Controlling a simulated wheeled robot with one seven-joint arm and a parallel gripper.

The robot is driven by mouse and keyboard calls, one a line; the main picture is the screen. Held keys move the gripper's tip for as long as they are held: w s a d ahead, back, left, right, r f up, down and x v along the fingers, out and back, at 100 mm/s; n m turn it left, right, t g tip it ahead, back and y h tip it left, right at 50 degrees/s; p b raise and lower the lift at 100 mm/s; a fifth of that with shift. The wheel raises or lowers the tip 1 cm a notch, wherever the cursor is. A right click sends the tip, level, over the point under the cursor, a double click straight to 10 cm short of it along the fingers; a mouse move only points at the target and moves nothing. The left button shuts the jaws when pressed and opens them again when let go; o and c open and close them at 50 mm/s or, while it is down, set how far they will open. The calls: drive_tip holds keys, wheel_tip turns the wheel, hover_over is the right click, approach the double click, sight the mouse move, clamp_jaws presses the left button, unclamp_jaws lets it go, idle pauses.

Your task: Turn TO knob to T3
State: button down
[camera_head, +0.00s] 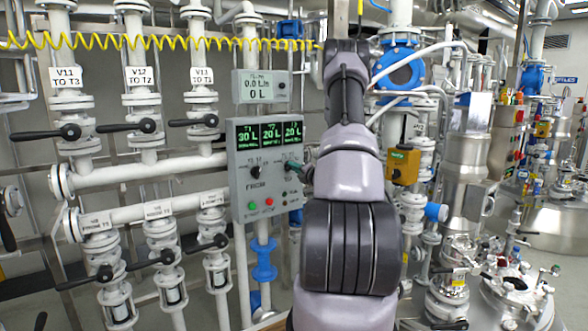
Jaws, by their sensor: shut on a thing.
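The grey control panel (243,205) stands in the middle of the camera_head view. Its screens (268,131) read T1 30 L, T2 20 L and one at the right that looks like 2.0 L. The FROM knob (255,172) is black and uncovered at the panel's left. My gripper (296,167) reaches in from the right and is shut on the TO knob at the panel's right side. The fingers and my arm hide most of that knob, so I cannot tell which mark it points to.
A small display box (258,86) reading 0.0 L/m and 0 L sits above the panel. Red and green buttons (268,202) lie below the knobs. Black-handled valves (138,126) line the left. A yellow coiled hose (150,42) crosses above. An orange box (404,166) stands right of my arm.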

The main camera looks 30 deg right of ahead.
drive_tip(key=shift+f, duration=0.15)
drive_tip(key=c, duration=0.9)
unclamp_jaws()
